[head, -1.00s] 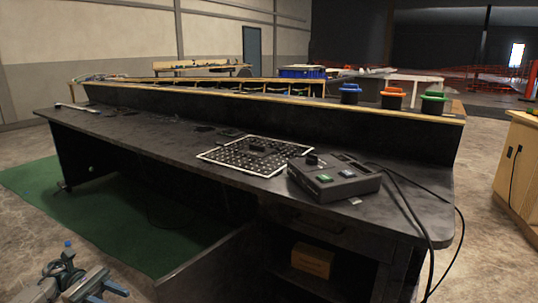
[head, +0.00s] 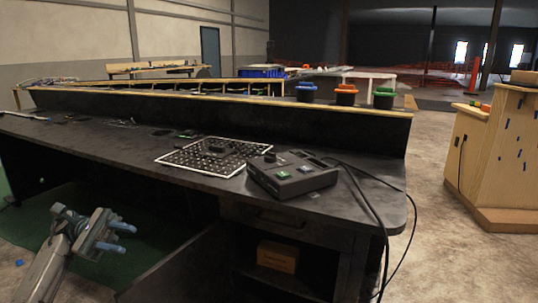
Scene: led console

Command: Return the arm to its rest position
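My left gripper (head: 118,237) is at the lower left of the head view, in front of the dark desk (head: 400,205) and below its top. Its two blue-tipped fingers stand apart with nothing between them, so it looks open and empty. The grey console box (head: 305,181) with a green button (head: 284,175) sits on the desk top, well to the right of the gripper and apart from it. My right gripper is not in view.
A black-and-white patterned board (head: 182,158) lies beside the console. A cardboard box (head: 278,256) sits on the desk's lower shelf. A wooden cabinet (head: 492,160) stands at the right, with clear floor between.

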